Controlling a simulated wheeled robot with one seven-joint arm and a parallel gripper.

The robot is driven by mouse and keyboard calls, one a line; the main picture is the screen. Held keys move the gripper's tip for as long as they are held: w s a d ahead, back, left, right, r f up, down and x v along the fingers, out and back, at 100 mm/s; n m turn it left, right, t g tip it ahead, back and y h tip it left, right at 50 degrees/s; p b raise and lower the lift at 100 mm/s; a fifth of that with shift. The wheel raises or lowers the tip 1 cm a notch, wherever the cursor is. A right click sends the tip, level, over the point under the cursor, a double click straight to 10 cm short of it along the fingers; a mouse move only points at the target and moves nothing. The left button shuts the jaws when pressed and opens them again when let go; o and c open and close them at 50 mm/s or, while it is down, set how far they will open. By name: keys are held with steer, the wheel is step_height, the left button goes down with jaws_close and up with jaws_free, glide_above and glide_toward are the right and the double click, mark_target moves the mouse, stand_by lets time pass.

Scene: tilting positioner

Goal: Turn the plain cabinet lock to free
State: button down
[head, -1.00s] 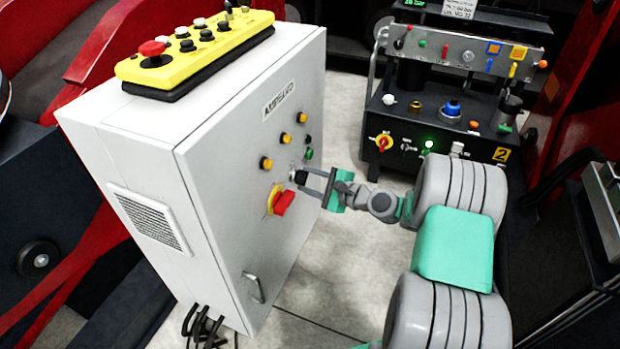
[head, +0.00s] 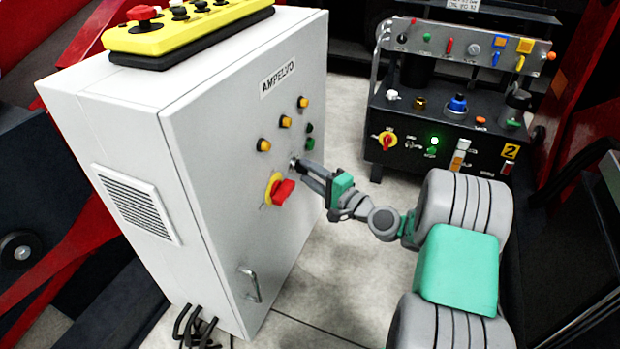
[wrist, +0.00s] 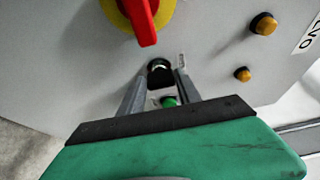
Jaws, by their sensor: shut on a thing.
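The plain cabinet lock (wrist: 160,74) is a small dark round fitting with a pale centre on the white cabinet door (head: 225,215). In the head view, my gripper (head: 302,166) reaches the door from the right, just right of and above the red-and-yellow rotary switch. In the wrist view, the two grey fingers of my gripper (wrist: 160,84) lie either side of the lock and are shut on it. The fingertips partly hide the lock in the head view. I cannot tell which way the lock is turned.
The red rotary switch (head: 283,190) on its yellow plate sits close to my fingers. Amber buttons (head: 285,122) and a green button (wrist: 169,101) are also near. A yellow pendant box (head: 185,35) lies on the cabinet. A black control bench (head: 440,125) stands behind, right of my arm.

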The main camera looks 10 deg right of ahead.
stand_by(0.3)
steer(key=c, duration=0.8)
jaws_free()
steer(key=shift+c, duration=0.2)
steer(key=b+v, duration=0.1)
steer(key=v, duration=0.6)
steer(key=shift+s+d+b, duration=0.2)
steer(key=shift+s+b, duration=0.15)
